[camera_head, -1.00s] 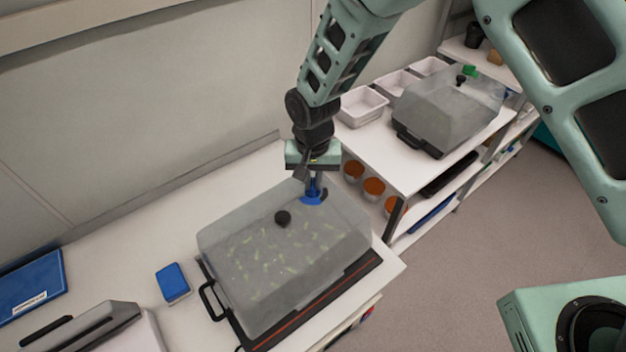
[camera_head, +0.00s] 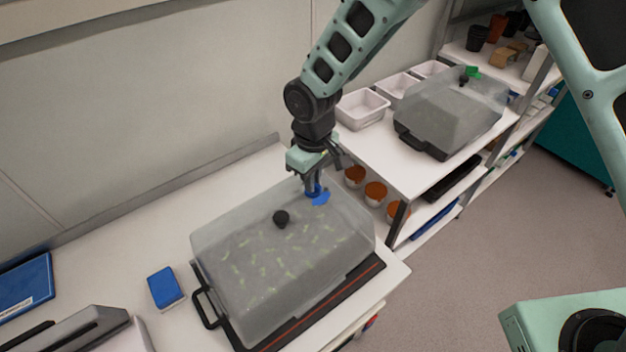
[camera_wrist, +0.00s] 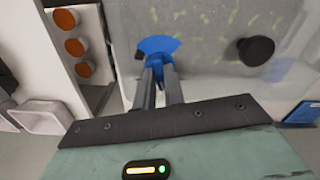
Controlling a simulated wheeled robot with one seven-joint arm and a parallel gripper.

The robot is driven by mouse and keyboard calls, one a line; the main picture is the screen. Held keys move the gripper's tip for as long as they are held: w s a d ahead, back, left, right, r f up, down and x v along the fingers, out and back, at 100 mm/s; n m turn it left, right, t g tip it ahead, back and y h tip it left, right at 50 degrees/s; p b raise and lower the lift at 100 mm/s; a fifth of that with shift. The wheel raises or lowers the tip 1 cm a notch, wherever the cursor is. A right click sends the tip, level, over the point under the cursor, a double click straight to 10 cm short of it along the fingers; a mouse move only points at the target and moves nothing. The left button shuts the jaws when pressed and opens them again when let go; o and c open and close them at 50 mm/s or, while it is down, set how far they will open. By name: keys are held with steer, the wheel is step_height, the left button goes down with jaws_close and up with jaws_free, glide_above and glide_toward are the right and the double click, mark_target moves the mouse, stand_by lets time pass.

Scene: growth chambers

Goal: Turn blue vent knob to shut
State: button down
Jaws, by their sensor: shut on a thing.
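The blue vent knob (camera_head: 319,197) sits on top of the near clear growth chamber lid (camera_head: 222,237), toward its back right corner. My gripper (camera_head: 313,188) points down at it from above and is shut on it. In the wrist view the knob (camera_wrist: 158,48) shows as a blue fan-shaped piece at the fingertips (camera_wrist: 158,66). The fingers hide part of it, and the vent opening under it is not clearly seen. A black round knob (camera_head: 281,218) stands on the same lid; it also shows in the wrist view (camera_wrist: 256,50).
A second lidded chamber (camera_head: 452,112) with a green knob (camera_head: 472,72) stands on the shelf behind. White trays (camera_head: 362,108) and orange-capped jars (camera_head: 375,190) are near my gripper. A blue-topped block (camera_head: 163,286) lies left of the chamber.

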steer(key=n, duration=0.5)
steer(key=shift+n, duration=0.4)
stand_by(0.4)
steer(key=c, duration=1.5)
jaws_free()
steer(key=shift+r, duration=0.1)
step_height(320, 180, up, 17)
steer(key=b, duration=0.3)
steer(key=shift+r+b, duration=0.15)
steer(key=shift+b, duration=0.2)
